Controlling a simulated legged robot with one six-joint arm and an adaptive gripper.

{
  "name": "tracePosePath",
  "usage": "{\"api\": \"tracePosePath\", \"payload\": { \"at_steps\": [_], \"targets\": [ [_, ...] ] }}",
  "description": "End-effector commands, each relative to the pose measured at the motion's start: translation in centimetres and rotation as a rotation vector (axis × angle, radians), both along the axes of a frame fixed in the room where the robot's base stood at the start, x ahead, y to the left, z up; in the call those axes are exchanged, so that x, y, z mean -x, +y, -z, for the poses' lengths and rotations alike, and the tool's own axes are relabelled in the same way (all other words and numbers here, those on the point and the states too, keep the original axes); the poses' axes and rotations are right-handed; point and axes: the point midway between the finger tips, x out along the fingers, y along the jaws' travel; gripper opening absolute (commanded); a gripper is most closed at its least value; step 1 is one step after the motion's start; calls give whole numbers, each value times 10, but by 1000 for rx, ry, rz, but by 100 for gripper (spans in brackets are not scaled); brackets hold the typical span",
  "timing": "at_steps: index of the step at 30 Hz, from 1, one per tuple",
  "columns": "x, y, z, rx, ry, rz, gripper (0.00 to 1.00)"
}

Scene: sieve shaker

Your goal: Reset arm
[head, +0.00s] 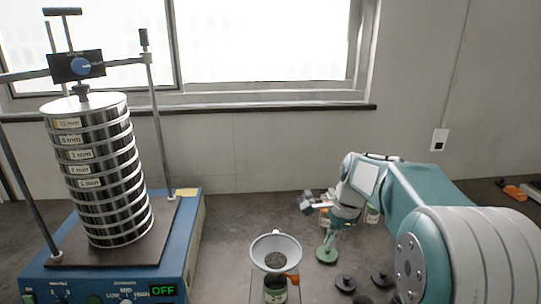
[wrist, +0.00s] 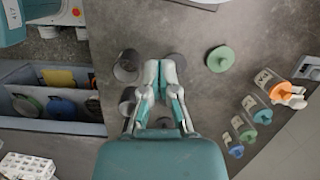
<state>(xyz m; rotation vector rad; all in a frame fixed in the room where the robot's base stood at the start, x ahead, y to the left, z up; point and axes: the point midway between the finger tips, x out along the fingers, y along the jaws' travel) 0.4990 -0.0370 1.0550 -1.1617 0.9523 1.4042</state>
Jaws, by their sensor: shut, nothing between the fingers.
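My gripper (wrist: 159,67) is shut and empty in the wrist view, its fingertips together above the grey bench. It holds nothing and sits over a group of black knobbed weights or lids (wrist: 127,65). That green disc also shows in the wrist view (wrist: 220,59), to the right of the fingers.
The sieve shaker (head: 185,245) with its upright sieve stack (head: 100,175) stands left, display reading OFF. A funnel (head: 275,243) holding dark grains sits front centre.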

Motion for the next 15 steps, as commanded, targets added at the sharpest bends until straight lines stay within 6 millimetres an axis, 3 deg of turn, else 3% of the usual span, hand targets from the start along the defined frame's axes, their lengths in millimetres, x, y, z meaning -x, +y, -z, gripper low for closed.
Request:
{"api": "tracePosePath", "payload": {
  "at_steps": [6,15],
  "targets": [
    [47,14,-36,69,-135,-246,0],
    [114,27,-62,188,-299,-597,0]
  ]
}}
